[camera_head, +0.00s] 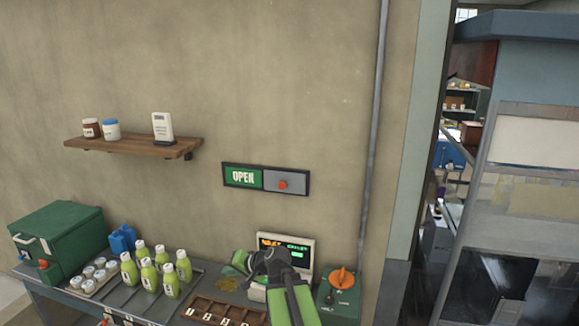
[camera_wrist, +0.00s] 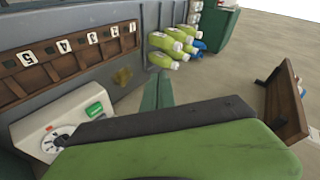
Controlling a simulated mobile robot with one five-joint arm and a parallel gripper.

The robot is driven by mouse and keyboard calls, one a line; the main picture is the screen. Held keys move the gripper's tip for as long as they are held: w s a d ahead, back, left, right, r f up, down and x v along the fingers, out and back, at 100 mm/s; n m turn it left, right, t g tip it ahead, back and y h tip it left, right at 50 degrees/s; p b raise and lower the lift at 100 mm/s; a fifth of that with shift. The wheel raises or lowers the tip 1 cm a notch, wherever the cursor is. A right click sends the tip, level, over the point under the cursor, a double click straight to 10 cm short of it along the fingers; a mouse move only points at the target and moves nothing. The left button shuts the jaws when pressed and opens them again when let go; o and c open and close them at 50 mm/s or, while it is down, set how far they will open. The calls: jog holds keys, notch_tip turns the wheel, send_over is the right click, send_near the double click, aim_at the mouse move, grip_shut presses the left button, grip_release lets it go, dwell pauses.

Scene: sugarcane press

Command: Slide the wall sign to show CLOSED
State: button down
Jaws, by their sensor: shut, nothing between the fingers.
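The wall sign (camera_head: 266,191) is a dark-framed horizontal plate on the beige wall in the head view. Its left half shows OPEN in white on green. A grey sliding cover (camera_head: 299,188) fills its right half, with an orange-red knob (camera_head: 282,185) near the middle of the sign. No CLOSED lettering shows. My gripper's narrow green fingers (camera_wrist: 157,92) lie together in the wrist view, shut and empty. The sign does not show in the wrist view.
A wooden shelf (camera_head: 135,146) with jars and a card is left of the sign. A vertical pipe (camera_head: 373,130) runs to its right. Below are a lit display (camera_head: 300,243), an orange-knob box (camera_head: 341,280), green bottles (camera_head: 149,276) and a wooden tray (camera_head: 196,318). The wall around the sign is clear.

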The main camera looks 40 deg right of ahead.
jog(key=s+d+r+m+t+h+p, duration=0.1)
jog(key=s+d+r+m+h+p, duration=0.1)
jog(key=d+r, duration=0.4)
jog(key=s+d+r+m+t+h+p, duration=0.2)
jog(key=d+r, duration=0.5)
jog(key=d, duration=0.6)
jog(key=s+d+r+m+t+h+p, duration=0.2)
jog(key=s+d+r+m+h, duration=0.2)
jog(key=d+r+m, duration=0.3)
jog(key=d+h, duration=0.1)
jog(key=d, duration=0.1)
jog(key=shift+s+d, duration=0.3)
jog(key=shift+d, duration=0.05)
